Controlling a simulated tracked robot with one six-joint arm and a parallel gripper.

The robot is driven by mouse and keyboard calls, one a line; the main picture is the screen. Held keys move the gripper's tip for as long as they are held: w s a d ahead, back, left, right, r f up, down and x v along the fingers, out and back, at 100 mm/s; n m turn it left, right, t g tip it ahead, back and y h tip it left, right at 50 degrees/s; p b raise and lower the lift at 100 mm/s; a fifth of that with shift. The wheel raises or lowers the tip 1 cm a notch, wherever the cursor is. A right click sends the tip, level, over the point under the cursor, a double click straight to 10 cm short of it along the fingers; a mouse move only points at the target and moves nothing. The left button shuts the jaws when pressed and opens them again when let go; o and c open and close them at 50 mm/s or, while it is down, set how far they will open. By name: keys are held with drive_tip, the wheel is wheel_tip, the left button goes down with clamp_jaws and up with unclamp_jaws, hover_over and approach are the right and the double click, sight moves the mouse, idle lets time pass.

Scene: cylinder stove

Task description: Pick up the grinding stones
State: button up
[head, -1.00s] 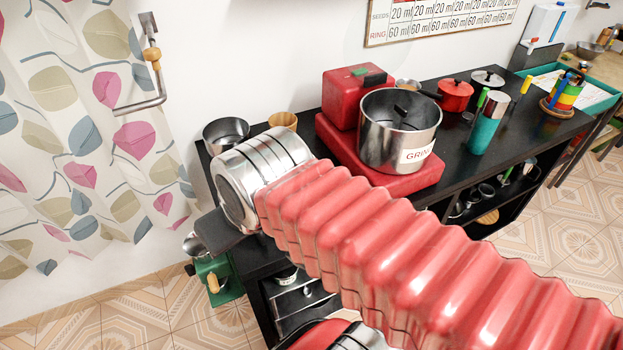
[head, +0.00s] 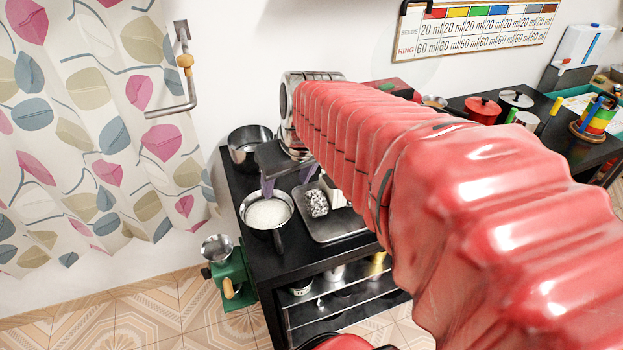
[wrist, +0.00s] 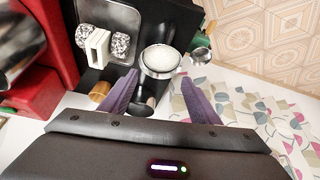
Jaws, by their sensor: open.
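The grinding stones look like speckled grey-white lumps on a dark metal tray (head: 345,232). One stone (head: 316,203) shows in the head view. The wrist view shows two stones, one at left (wrist: 86,35) and one at right (wrist: 120,45), with a white block (wrist: 98,46) between them. My gripper (head: 287,181) is open and empty above the counter, near the tray and a pan of white contents (head: 268,213). In the wrist view its purple fingers (wrist: 160,74) are spread apart, with the pan between and beyond them. My arm hides part of the tray in the head view.
A metal pot (head: 248,148) stands on the counter's back left. A green grinder (head: 229,278) is left of the counter. A crank handle (head: 184,62) is on the wall by the curtain. Red equipment (wrist: 38,92) borders the wrist view's left side.

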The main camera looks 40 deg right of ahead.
drive_tip(key=m, duration=0.1)
hover_over(316, 201)
drive_tip(key=s+a, duration=0.4)
drive_tip(key=s, duration=0.1)
drive_tip(key=f, duration=0.2)
drive_tip(key=d+f, duration=0.2)
drive_tip(key=d, duration=0.7)
drive_tip(key=shift+w+m+g, duration=0.3)
drive_tip(key=x, duration=0.8)
drive_tip(key=shift+d+f, duration=0.2)
drive_tip(key=shift+f, duration=0.1)
drive_tip(key=shift+w, duration=0.1)
drive_tip(key=x, duration=0.5)
drive_tip(key=shift+d+f, duration=0.1)
drive_tip(key=shift+c, duration=0.3)
